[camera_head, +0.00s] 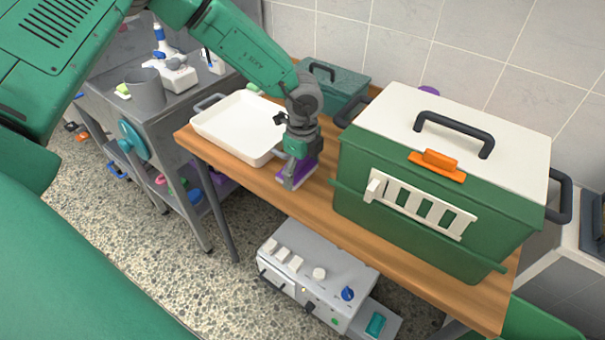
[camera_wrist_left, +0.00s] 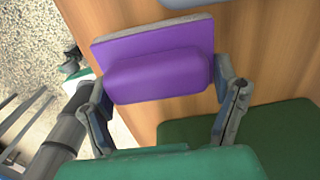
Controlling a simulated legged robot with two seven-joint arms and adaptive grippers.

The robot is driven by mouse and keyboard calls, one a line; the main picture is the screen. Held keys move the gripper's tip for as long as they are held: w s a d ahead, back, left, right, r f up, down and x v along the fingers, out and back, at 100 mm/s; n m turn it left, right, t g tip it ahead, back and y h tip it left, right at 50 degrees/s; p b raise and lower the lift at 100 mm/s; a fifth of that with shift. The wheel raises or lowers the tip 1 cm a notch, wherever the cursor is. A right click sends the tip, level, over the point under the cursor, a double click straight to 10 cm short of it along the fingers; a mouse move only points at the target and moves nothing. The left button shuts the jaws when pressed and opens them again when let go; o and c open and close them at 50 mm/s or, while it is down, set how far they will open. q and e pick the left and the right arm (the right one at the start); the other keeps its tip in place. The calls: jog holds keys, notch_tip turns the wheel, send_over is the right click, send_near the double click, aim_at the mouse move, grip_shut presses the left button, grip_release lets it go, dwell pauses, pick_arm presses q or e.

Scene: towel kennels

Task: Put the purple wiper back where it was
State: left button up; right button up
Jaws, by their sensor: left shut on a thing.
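The purple wiper (camera_head: 297,171) is at the wooden table's front edge, between the white tray and the green kennel. My left gripper (camera_head: 293,173) points down over it and is shut on it. In the left wrist view the wiper (camera_wrist_left: 155,76) shows a purple block on a flat purple plate with a grey edge, between the two fingers of my left gripper (camera_wrist_left: 165,100). Whether the wiper touches the tabletop is hard to tell. My right gripper is not in view.
A white tray (camera_head: 222,130) lies left of the wiper on the wooden table (camera_head: 330,215). A green kennel (camera_head: 425,205) with a white lid stands close on the right. A smaller green box (camera_head: 340,88) stands behind. A grey cart (camera_head: 95,92) holds a grey cup (camera_head: 146,92).

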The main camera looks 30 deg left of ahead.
aim_at(303, 172)
pick_arm(q)
jog(key=shift+f, duration=0.95)
jog(key=shift+c, duration=0.5)
jog(key=o, duration=1.1)
jog(key=shift+d, duration=0.15)
jog(key=shift+o, duration=0.2)
jog(key=shift+r, duration=0.15)
notch_tip(303, 172, up, 12)
